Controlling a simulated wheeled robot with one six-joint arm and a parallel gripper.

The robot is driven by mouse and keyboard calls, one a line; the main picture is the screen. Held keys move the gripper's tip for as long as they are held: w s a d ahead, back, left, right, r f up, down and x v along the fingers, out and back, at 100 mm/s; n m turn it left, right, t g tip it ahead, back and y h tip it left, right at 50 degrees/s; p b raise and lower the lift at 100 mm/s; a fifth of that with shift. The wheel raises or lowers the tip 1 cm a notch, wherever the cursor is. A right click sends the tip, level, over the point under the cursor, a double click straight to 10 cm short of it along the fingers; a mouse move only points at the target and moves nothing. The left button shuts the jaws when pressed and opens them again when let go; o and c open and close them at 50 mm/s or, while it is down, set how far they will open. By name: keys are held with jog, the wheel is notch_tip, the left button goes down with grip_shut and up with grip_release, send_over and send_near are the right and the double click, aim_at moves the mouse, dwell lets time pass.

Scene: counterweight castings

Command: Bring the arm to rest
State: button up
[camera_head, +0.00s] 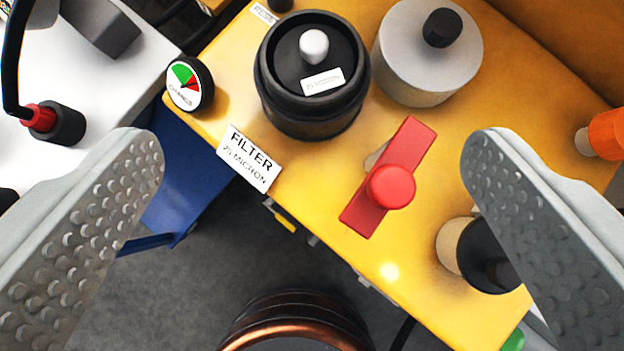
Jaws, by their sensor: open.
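My gripper (312,170) is open, with one grey studded finger at the left of the view and one at the right. Nothing is held between the fingers. They hang above a yellow machine top (340,245). A red bar handle with a round red knob (391,186) is on the yellow top, in the gap between the fingers as seen from here. The rest of my arm is out of view.
A black canister (313,75) and a grey cylinder (426,55) stand on the yellow top. A gauge (189,84) and a filter label (249,158) are at its edge. A black cap (484,255) is partly behind the right finger. A copper-rimmed round object (295,325) is below.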

dwell(0.3)
jog(key=s+f+t, duration=0.3)
jog(key=s+t, duration=0.5)
jog(key=s, duration=1.7)
jog(key=shift+a+f+m+h, duration=0.15)
jog(key=shift+a+m+h, duration=0.15)
jog(key=shift+a+m, duration=0.15)
